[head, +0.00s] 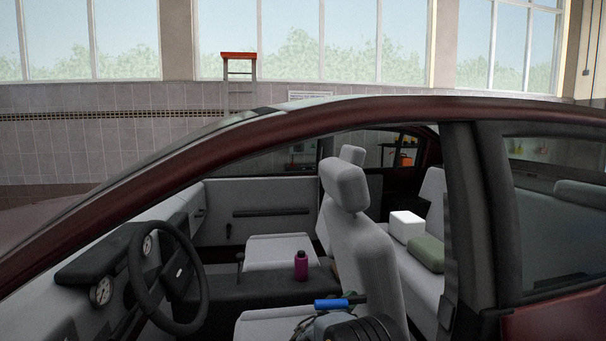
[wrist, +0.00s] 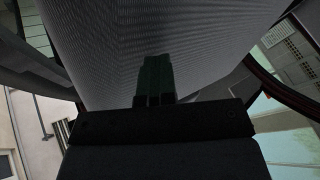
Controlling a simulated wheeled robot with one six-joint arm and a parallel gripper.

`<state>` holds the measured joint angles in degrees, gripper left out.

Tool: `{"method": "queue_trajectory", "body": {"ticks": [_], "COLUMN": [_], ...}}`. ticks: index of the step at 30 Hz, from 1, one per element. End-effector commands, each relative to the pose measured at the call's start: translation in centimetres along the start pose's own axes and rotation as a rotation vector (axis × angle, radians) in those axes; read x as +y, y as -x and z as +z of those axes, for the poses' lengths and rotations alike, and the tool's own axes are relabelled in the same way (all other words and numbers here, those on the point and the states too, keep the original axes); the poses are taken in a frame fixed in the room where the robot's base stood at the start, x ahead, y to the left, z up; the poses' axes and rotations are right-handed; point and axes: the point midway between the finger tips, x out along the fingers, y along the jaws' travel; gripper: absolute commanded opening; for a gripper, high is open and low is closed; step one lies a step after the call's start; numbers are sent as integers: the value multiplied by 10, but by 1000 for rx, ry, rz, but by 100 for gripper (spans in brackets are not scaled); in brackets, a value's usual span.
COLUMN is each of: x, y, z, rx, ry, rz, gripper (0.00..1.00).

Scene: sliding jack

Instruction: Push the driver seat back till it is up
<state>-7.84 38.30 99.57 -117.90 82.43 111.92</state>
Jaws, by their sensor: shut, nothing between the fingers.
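The driver seat back (head: 362,245) is grey ribbed fabric with a headrest (head: 345,185) on top. In the head view it is tilted, its top further left, towards the steering wheel, than its base. The driver seat cushion (head: 262,328) shows at the bottom. In the wrist view my gripper (wrist: 155,62) has its dark green fingers together, with nothing between them. The fingers point at a broad grey ribbed surface (wrist: 160,25), which looks like the seat back. Whether they touch it I cannot tell. I cannot make out the fingertips in the head view.
The steering wheel (head: 170,280) and dashboard stand at the left. A purple bottle (head: 301,266) stands on the dark centre console. A white box (head: 406,226) and a green bundle (head: 426,254) rest on the rear seat. The dark door pillar (head: 468,220) and red roof frame edge the opening.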

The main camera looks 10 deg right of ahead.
Motion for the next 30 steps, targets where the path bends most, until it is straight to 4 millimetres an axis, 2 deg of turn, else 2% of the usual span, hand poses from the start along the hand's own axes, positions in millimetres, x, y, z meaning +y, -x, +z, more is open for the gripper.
{"method": "queue_trajectory", "body": {"ticks": [6, 22, 30], "x": [6, 8, 16], "y": [-8, -11, -24], "z": [-1, 0, 4], "rx": [3, 2, 1], "ry": [0, 0, -1], "rz": [4, 4, 6], "gripper": [0, 0, 0]}}
